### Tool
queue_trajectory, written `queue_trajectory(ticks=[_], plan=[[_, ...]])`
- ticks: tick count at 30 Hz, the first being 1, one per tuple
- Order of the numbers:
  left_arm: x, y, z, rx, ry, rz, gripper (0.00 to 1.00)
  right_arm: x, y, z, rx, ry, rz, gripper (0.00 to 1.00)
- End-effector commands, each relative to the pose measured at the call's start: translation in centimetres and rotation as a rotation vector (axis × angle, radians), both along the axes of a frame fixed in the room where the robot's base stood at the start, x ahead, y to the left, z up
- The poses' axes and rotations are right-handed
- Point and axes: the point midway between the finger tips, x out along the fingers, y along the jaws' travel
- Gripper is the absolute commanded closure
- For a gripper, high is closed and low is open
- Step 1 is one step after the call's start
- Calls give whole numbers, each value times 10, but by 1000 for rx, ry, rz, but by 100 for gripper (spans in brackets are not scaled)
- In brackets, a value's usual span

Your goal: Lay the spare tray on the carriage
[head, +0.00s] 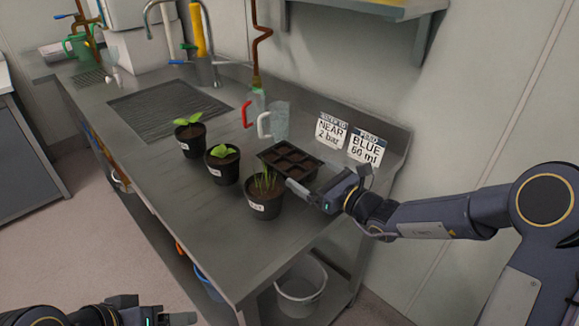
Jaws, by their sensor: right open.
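A dark seedling tray (290,160) with several square cells lies on the steel bench, behind the front plant pot. It looks like the spare tray. My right gripper (303,187) is open at the tray's near right edge, with a finger reaching over or beside that corner. I cannot tell whether it touches the tray. Part of the tray's near edge is hidden by the gripper. My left gripper (178,317) is low at the bottom edge, away from the bench top, and its jaws are not clear. I cannot make out a carriage.
Three black pots with seedlings (190,137), (223,164), (264,196) stand left of the tray. Clear jugs (279,121) stand behind it. Two signs (331,131), (366,148) lean at the wall. The steel bench (190,220) is clear at front left. A bucket (300,288) sits below.

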Motion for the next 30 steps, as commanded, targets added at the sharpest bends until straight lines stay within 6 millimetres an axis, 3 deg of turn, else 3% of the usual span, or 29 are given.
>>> queue_trajectory(ticks=[9, 19, 27, 30], plan=[[0, 0, 7, 0, 0, 0, 29, 32, 30, 2, 1, -2, 2, 0], [0, 0, 7, 0, 0, 0, 29, 37, 35, 1, 0, -1, 0, 1], [0, 0, 7, 0, 0, 0, 29, 36, 34, 2, 0, -1, 0, 37], [0, 0, 7, 0, 0, 0, 29, 36, 35, 3, 1, -4, 1, 41]])
